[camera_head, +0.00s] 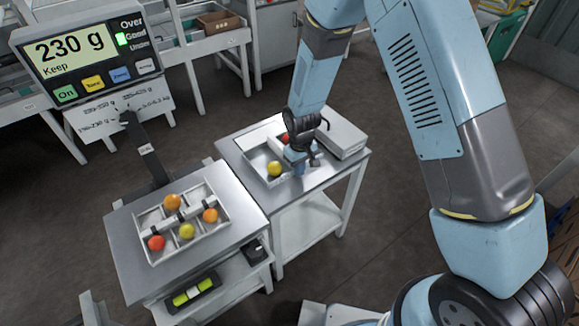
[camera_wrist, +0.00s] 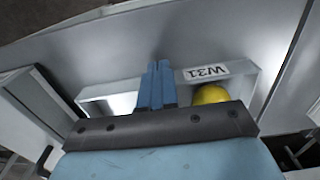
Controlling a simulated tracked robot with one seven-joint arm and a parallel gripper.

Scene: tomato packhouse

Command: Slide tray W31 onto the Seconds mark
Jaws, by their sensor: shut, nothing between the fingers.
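Tray W31 (camera_wrist: 98,102) is a pale, shallow tray on the right-hand metal table, and its label (camera_wrist: 206,72) reads upside down in the wrist view. In the head view the tray (camera_head: 254,158) holds a yellow tomato (camera_head: 274,168) and a red tomato partly hidden behind my gripper. The yellow tomato (camera_wrist: 210,95) also shows in the wrist view. My gripper (camera_head: 299,170) is shut and empty, pointing down at the tray's near right side. Its blue fingers (camera_wrist: 158,68) overlap the labelled wall in the wrist view; I cannot tell whether they touch it. I see no readable Seconds mark.
A pale flat box or stack (camera_head: 340,138) lies close behind my gripper on the right table (camera_head: 238,148). The left table (camera_head: 118,238) bears a divided tray (camera_head: 152,262) with several tomatoes. A display (camera_head: 80,50) reads 230 g, Keep, with Good lit green.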

